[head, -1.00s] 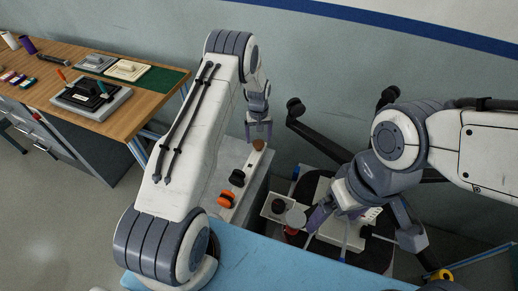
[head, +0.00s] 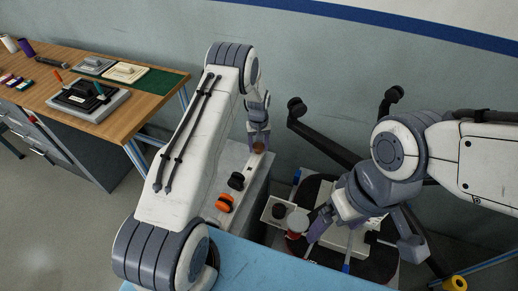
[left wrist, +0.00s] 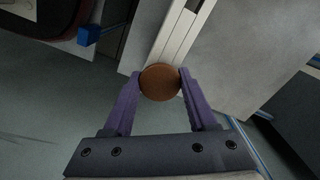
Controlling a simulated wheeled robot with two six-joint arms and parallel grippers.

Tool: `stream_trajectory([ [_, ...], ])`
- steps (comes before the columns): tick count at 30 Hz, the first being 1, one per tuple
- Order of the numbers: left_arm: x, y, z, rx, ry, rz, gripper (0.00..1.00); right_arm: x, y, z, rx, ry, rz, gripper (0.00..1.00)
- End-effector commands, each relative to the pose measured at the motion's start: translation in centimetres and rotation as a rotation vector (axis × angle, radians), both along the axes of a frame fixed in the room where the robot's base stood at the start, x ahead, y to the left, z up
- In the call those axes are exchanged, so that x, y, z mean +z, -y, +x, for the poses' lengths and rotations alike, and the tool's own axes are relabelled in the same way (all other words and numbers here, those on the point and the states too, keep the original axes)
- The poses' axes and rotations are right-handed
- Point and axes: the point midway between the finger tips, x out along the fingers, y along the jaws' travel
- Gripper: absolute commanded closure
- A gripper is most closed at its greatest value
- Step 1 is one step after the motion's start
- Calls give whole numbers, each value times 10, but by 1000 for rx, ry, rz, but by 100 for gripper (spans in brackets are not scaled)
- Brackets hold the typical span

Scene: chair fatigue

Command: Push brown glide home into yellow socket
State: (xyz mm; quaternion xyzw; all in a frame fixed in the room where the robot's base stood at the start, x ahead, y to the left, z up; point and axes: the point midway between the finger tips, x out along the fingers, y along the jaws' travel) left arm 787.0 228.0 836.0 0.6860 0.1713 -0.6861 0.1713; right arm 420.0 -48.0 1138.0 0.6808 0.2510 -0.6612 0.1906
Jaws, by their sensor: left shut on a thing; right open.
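The brown glide (head: 258,149) is a round disc at the far end of a pale strip. My left gripper (head: 259,141) is shut on it; the left wrist view shows the disc (left wrist: 160,83) between the two purple fingers (left wrist: 161,88). I cannot tell whether it still touches the strip. A yellow ring (head: 456,283), at the lower right edge, looks like the yellow socket; it is partly cut off and far from the left gripper. My right gripper (head: 362,240) is open, its fingers spread above the pale block on the black plate.
An orange knob (head: 225,203) and a black knob (head: 236,181) stand on the pale strip (head: 217,221). A small tray (head: 270,220) holds a dark disc. Dark chair legs (head: 322,138) spread near the wall. A blue surface (head: 262,263) lies in front. A wooden bench (head: 148,90) stands left.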

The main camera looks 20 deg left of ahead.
Motion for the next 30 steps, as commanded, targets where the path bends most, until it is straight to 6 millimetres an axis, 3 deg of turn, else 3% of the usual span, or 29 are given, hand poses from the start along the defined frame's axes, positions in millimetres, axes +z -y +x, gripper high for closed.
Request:
stream_trajectory([
  [30,35,0,0,0,0,0,91,19,0,0,0,0,0,7],
])
